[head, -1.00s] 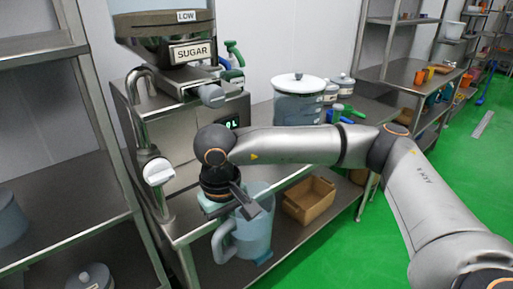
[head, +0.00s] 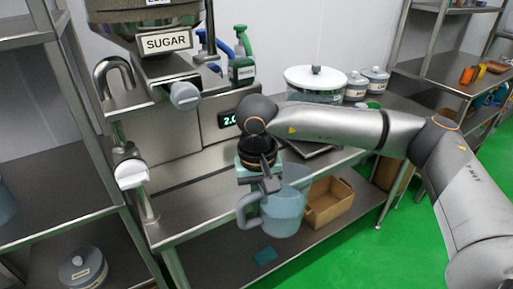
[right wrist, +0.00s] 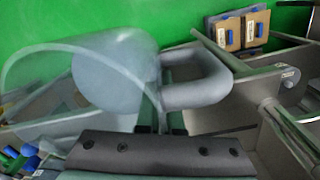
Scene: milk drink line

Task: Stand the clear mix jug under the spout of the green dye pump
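The clear mix jug (head: 284,212) is a bluish see-through jug, held roughly upright in front of the counter's front edge, below the worktop. My right gripper (head: 264,186) is shut on its grey handle (head: 246,211). In the right wrist view the jug (right wrist: 112,80) fills the left, with its handle (right wrist: 205,80) at the fingers (right wrist: 160,122). The green dye pump (head: 242,62) is a dark bottle with a green pump head, standing at the back of the counter beside a blue pump (head: 217,45). My left gripper is out of view.
A steel sugar hopper (head: 166,42) stands left of the pumps. A green digital display (head: 229,119) sits below them. A large lidded container (head: 315,83) and small pots (head: 366,82) stand right on the counter. A cardboard box (head: 328,200) lies on the lower shelf.

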